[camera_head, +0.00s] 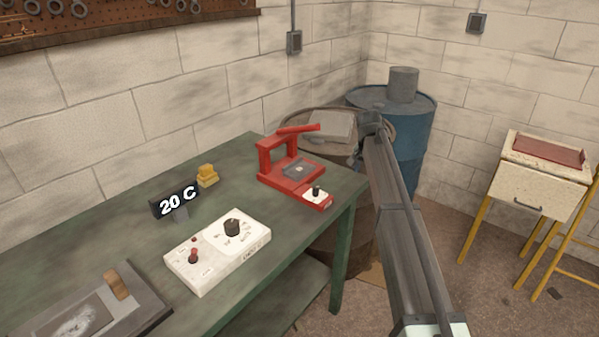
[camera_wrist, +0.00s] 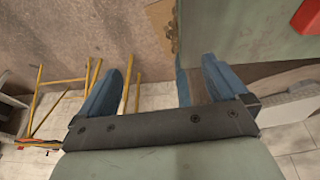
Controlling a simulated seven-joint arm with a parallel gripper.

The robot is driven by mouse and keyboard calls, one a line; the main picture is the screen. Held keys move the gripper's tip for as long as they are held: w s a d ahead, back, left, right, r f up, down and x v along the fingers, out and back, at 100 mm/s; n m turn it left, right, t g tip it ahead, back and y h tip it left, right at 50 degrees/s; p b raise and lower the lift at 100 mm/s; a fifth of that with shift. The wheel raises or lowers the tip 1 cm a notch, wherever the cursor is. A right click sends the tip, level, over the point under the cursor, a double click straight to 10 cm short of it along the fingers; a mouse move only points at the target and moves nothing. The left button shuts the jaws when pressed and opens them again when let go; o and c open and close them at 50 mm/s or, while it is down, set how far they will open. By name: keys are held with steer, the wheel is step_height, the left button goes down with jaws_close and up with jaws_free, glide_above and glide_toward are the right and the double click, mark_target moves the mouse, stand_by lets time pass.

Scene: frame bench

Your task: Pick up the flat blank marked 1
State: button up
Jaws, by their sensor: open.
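I cannot make out a flat blank marked 1 in either view. A red press-like stand (camera_head: 280,178) on the bench has a small grey plate (camera_head: 298,168) on its base; no number is readable on it. A dark flat plate (camera_head: 148,303) with a wooden handle lies at the bench's near left, with a pale smudged patch. My gripper (camera_wrist: 160,72) shows two blue fingers wide apart with nothing between them, above the floor beside the bench edge. In the head view my arm reaches up past the bench's right end, and its fingers are not clear.
A blue drum (camera_head: 414,140) stands behind my arm. A cream cabinet (camera_head: 539,188) on yellow legs stands at right.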

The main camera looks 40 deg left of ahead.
steer(key=shift+n+t, duration=0.3)
steer(key=shift+t, duration=0.1)
steer(key=s+a, duration=0.3)
steer(key=a, duration=0.1)
steer(key=s+a, duration=0.6)
steer(key=a, duration=0.1)
steer(key=shift+a, duration=0.3)
steer(key=s+a, duration=0.1)
steer(key=s+a+r, duration=0.1)
steer(key=a, duration=0.1)
steer(key=shift+s, duration=0.1)
steer(key=m, duration=0.1)
glide_toward(293, 173)
steer(key=x, duration=0.2)
steer(key=shift+w+d+f, duration=0.1)
steer(key=shift+w+f, duration=0.15)
steer(key=shift+w, duration=0.15)
steer(key=shift+s+x, duration=0.15)
steer(key=shift+x, duration=1.15)
steer(key=shift+s+x, duration=0.2)
steer(key=shift+x, duration=1.1)
steer(key=shift+f, duration=0.1)
steer(key=c, duration=1.7)
